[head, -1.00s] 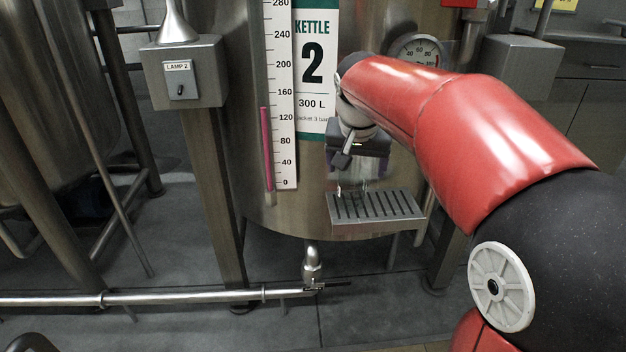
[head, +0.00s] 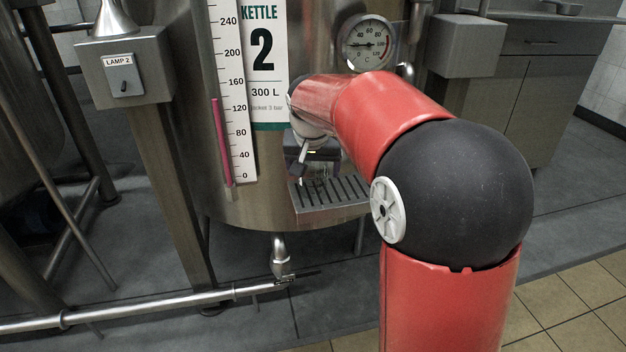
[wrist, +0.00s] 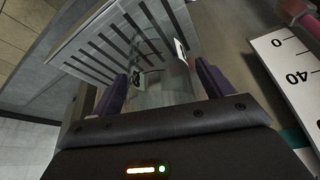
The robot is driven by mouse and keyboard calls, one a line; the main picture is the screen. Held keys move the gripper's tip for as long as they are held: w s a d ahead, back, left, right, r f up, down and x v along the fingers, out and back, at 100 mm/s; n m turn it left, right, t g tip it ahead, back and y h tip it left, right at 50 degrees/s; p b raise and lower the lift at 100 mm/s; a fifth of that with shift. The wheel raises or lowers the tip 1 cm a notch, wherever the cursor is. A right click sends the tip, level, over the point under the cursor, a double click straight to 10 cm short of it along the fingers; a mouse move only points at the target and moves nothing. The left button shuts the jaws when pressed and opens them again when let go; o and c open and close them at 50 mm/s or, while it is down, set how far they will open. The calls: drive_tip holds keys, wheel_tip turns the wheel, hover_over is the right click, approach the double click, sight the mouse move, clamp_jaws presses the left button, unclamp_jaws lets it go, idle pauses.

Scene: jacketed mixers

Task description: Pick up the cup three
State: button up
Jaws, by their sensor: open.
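A clear glass cup (wrist: 160,82) with a small white label shows in the wrist view, over the slotted drip tray (wrist: 75,62). The label's writing cannot be read. My gripper (wrist: 162,72) is open, with one purple finger on each side of the cup; whether either finger touches it I cannot tell. In the head view my arm mostly hides my gripper, which is low over the tray (head: 350,208) on the kettle's front. The cup is hardly made out there.
Kettle 2 (head: 240,205) stands right behind the tray, with a level scale (head: 233,110) and a dial thermometer (head: 368,43). The Lamp 2 box (head: 125,75) is on a post at left. A pipe (head: 160,308) runs low across the floor.

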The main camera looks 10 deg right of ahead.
drive_tip(key=c, duration=1.1)
drive_tip(key=shift+o, duration=0.2)
drive_tip(key=shift+r, duration=0.1)
